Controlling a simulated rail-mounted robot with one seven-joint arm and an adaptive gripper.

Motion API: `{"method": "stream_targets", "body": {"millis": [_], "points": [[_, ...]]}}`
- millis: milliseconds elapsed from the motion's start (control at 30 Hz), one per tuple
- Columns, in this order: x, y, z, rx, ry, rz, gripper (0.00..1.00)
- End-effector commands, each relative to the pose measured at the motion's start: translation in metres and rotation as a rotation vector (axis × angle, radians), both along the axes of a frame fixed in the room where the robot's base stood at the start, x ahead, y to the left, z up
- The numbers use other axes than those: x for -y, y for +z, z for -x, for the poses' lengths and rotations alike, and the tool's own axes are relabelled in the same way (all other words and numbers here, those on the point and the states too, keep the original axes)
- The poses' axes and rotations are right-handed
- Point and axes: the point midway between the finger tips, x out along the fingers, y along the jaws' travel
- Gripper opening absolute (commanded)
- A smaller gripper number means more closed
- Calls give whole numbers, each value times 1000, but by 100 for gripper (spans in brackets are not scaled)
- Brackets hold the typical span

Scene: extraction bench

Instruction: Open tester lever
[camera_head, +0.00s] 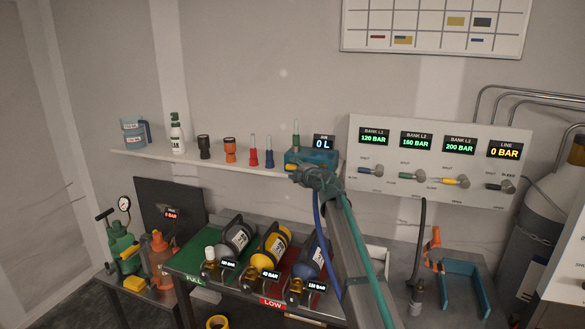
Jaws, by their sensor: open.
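The pictures do not label a tester. A green pump-like unit (122,243) with a black T-handle and a round gauge (124,203) stands at the far left. A dark panel (160,200) beside it carries a red 0 BAR display. A blue box (318,158) with an AIR 0 L display sits at the right end of the shelf. My gripper (303,172) is in front of this box, at the end of my arm, small in view. It is open, and I see nothing held in it. Whether it touches the box cannot be told.
A valve panel (350,150) with several knobs and bar displays is at right. Bottles lie on a green-and-red bench (190,262) below my arm. A shelf (220,165) holds small items. An orange-handled clamp (434,245) and grey cylinder (540,210) stand right.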

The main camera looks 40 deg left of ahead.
Motion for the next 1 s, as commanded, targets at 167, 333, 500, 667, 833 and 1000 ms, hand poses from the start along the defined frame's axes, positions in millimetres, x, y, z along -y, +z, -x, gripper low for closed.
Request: {"method": "stream_targets", "body": {"millis": [167,333,500,667,833,1000], "points": [[-15,-2,-7,0,0,0,52],[-16,-3,-7,-1,0,0,52],[-16,-3,-7,-1,0,0,43],[-16,-3,-7,-1,0,0,17],[-16,-3,-7,-1,0,0,0],[-16,-2,-7,1,0,4,0]]}}
